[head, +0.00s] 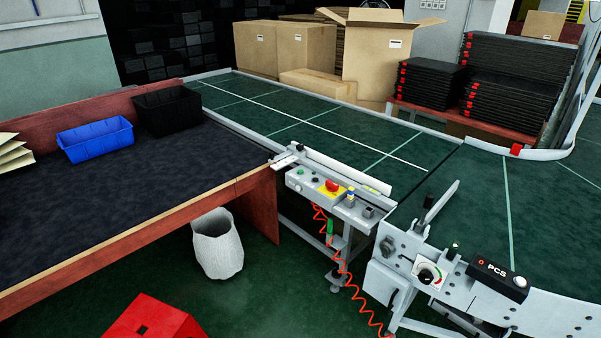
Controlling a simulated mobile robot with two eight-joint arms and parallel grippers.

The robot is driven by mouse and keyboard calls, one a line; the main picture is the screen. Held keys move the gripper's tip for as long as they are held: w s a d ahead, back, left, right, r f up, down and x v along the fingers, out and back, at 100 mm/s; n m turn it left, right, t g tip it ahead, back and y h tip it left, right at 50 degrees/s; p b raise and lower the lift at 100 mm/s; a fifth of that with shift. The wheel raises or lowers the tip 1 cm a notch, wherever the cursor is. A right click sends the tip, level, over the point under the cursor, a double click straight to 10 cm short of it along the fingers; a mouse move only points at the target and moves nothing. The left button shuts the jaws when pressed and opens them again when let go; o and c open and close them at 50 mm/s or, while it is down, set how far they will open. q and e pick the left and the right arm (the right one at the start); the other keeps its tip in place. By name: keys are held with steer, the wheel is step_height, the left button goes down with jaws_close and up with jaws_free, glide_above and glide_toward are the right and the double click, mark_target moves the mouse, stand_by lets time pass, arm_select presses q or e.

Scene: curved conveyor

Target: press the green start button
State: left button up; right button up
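A grey control box (319,189) is mounted on the near side of the conveyor, just right of the table corner. A small green button (301,172) sits toward the left end of its top face. A small dark button (314,179) is beside it. A red mushroom button (332,185) on a yellow plate is further right. Neither of my grippers is in view, and nothing covers the control box.
A dark-topped table (120,195) with a blue bin (96,139) and a black bin (168,108) fills the left. A white waste basket (217,247), a red stool (155,318) and a coiled red hose (345,268) stand or hang in front. The green conveyor (330,130) is empty.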

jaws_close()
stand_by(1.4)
